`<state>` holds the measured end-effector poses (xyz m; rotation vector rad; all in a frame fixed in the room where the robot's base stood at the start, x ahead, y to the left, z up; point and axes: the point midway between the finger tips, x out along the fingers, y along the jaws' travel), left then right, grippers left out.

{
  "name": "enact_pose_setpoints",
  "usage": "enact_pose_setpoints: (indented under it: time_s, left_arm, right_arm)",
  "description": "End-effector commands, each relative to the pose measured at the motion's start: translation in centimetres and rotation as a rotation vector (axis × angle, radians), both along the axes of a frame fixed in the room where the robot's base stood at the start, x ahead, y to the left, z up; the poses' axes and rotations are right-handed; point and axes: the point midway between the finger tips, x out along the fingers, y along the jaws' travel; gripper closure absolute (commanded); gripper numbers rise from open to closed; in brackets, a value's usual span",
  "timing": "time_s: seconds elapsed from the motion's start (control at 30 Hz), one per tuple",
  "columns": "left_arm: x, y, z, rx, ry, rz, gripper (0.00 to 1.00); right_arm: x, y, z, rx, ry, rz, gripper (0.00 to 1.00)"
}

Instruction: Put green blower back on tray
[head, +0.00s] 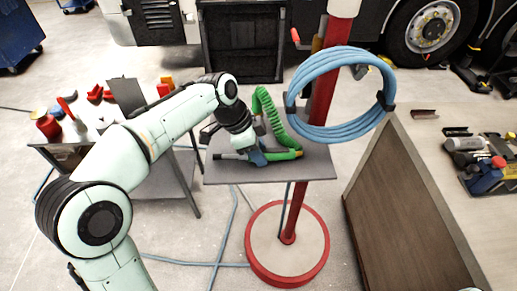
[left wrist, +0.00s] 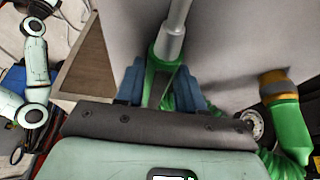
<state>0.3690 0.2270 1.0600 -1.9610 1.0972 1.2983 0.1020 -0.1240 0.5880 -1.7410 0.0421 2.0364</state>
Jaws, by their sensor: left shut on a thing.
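The green blower (head: 284,155) has a grey nozzle pointing left and a green coiled hose (head: 265,103) rising behind it. The grey tray (head: 315,168) is a flat plate on the red pole. My left gripper (head: 257,157) is over the tray, its blue fingers shut on the blower. The left wrist view shows the fingers on both sides of the green body (left wrist: 153,72), with the grey nozzle (left wrist: 173,35) extending beyond them over the grey surface. The blower lies at or just above the tray; I cannot tell whether it touches. My right gripper is not clearly seen.
A red pole (head: 323,90) with a coiled blue hose (head: 340,128) stands behind the tray, on a round base (head: 286,245). A wooden-sided bench (head: 400,190) is at right. A table (head: 70,135) with red parts is behind my left arm.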

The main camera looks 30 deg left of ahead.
Motion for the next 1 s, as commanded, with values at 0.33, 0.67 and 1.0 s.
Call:
enact_pose_setpoints:
  time_s: [0.33,0.67,1.0]
  left_arm:
    - [0.02,-0.03,-0.41,0.0,-0.002,-0.001,1.0]
    - [-0.01,-0.03,-0.66,0.0,0.001,0.0,1.0]
    - [-0.01,0.0,-0.72,0.0,0.002,-0.001,0.32]
  right_arm:
    - [-0.15,-0.01,-0.34,0.0,0.002,0.0,0.6]
    - [-0.2,0.01,-0.46,0.0,0.002,0.0,0.6]
    - [-0.2,0.0,-0.45,0.0,0.002,0.0,0.6]
